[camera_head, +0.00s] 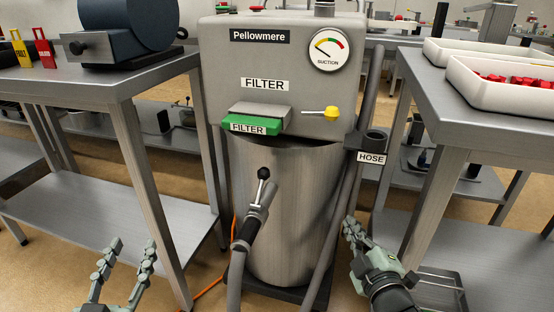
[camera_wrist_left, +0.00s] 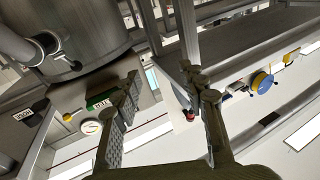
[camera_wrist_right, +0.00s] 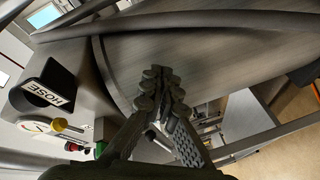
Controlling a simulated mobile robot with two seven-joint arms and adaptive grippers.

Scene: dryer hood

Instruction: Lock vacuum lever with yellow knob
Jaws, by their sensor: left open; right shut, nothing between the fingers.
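The lever with the yellow knob (camera_head: 331,113) sticks out sideways on the front of the grey vacuum housing (camera_head: 300,60), its knob to the right. The knob also shows in the left wrist view (camera_wrist_left: 67,117) and in the right wrist view (camera_wrist_right: 59,124). My left gripper (camera_head: 132,245) is open and empty, low at the left, well away from the lever. My right gripper (camera_head: 350,222) is shut and empty, low beside the metal drum (camera_head: 280,225), below the lever. A green FILTER drawer (camera_head: 252,126) sits left of the lever.
A suction gauge (camera_head: 328,49) is above the lever. A hose holder (camera_head: 371,142) and an upright pipe stand to its right. A hose nozzle with a black-knobbed lever (camera_head: 263,174) stands before the drum. Metal tables flank the machine.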

